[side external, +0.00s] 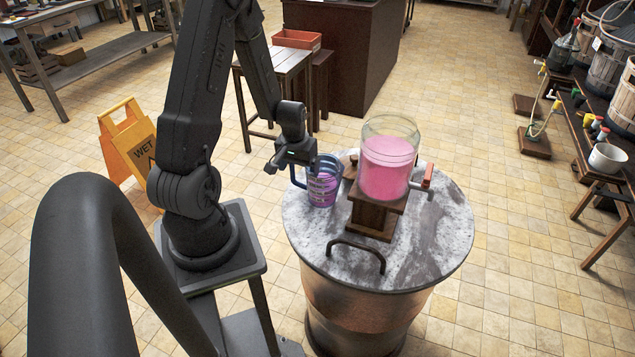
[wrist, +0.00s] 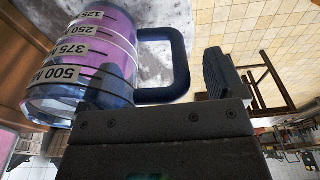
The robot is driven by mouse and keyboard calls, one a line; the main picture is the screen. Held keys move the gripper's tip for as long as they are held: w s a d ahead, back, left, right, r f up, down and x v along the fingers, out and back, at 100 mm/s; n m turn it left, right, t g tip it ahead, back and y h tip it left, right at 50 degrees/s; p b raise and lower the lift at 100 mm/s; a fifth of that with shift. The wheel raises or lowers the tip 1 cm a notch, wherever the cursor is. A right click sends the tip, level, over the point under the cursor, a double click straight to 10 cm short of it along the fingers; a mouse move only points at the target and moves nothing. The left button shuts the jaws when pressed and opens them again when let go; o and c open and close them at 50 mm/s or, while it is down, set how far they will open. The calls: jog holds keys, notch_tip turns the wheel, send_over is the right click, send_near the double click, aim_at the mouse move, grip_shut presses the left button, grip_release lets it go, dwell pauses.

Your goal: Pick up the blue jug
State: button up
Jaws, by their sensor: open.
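The blue jug (side external: 322,186) stands upright on the round grey tabletop, left of the pink-filled glass jar. It is clear blue and holds purple liquid. In the wrist view the jug (wrist: 75,60) lies sideways in the picture, with measure marks up to 500 and a dark blue handle (wrist: 180,62). My gripper (side external: 289,162) is at the jug's left, on the handle side. In the wrist view my gripper (wrist: 160,85) is open, with one finger by the jug's body and the other beyond the handle. The handle lies between the fingers; I cannot tell whether they touch it.
The glass jar (side external: 387,165) with a red-handled tap stands on a wooden stand (side external: 378,215) close to the jug. A dark curved handle (side external: 357,250) rises from the tabletop (side external: 440,235). A yellow wet-floor sign (side external: 128,143) stands behind my arm.

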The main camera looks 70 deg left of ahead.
jog(key=shift+c, duration=0.4)
jog(key=c, duration=1.3)
jog(key=shift+r, duration=0.2)
jog(key=shift+r, duration=4.8)
